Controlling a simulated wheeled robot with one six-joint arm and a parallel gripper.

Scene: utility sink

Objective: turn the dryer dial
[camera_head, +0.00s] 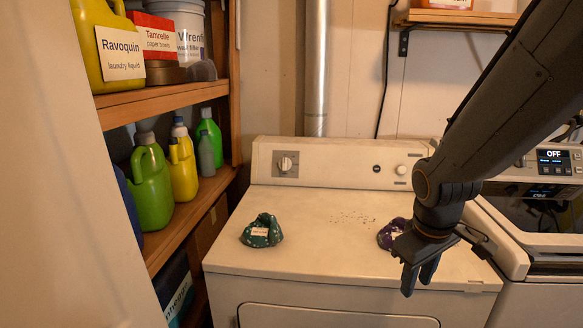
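The dryer (330,240) is white and stands in the middle of the view, with a raised control panel along its back. A smaller pale knob (401,170) is at the panel's right, with a small dark button between the two. My gripper (419,284) hangs fingers down over the right front of the dryer top. Its two dark fingers are apart with nothing between them. It is well right of the dial and nearer the camera.
A green patterned cloth bundle (262,231) lies on the dryer's left; a purple one (391,233) is partly behind my gripper. Wooden shelves (165,100) with bottles rise at left. A washer (545,190) reading "OFF" adjoins at right. The dryer top's middle is clear except dark specks.

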